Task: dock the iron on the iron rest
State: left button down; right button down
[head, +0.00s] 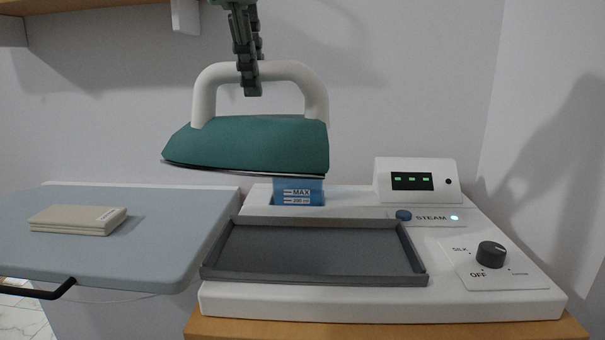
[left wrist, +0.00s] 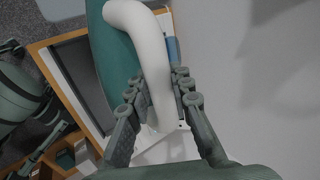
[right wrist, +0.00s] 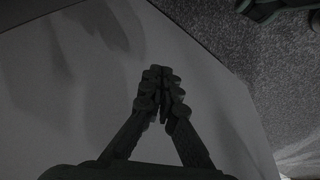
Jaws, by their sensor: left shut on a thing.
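The iron (head: 250,145) has a teal body and a white handle (head: 205,90). In the head view it hangs in the air above the back left of the station, its tip pointing left. My left gripper (head: 251,88) comes down from above and is shut on the handle; the left wrist view shows the fingers (left wrist: 160,112) around the white handle (left wrist: 150,60). The iron rest (head: 320,276) is a dark grey shallow tray with a raised rim, empty, on the white station. My right gripper (right wrist: 160,100) shows only in the right wrist view, fingertips together, with nothing seen between them.
The white station (head: 480,300) carries a blue water tank (head: 299,192), a display box (head: 418,181), a steam button (head: 404,215) and a dial (head: 491,254). A grey ironing board (head: 150,260) with a folded beige cloth (head: 77,220) stands at left. A wall is close behind.

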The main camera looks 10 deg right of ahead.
aim_at(289, 146)
pick_arm(q)
jog(key=shift+s+d, duration=0.2)
jog(key=s+d+f, duration=0.6)
jog(key=d+f, duration=0.3)
jog(key=f, duration=0.1)
jog(key=shift+s+f, duration=0.2)
jog(key=shift+f, duration=0.2)
pick_arm(e)
jog(key=shift+w+r, duration=0.15)
jog(key=shift+r, duration=0.4)
pick_arm(q)
jog(key=c, duration=1.8)
grip_release()
jog(key=shift+f, duration=0.2)
jog(key=o, duration=0.4)
jog(key=shift+o, duration=0.2)
pick_arm(e)
jog(key=shift+f, duration=0.1)
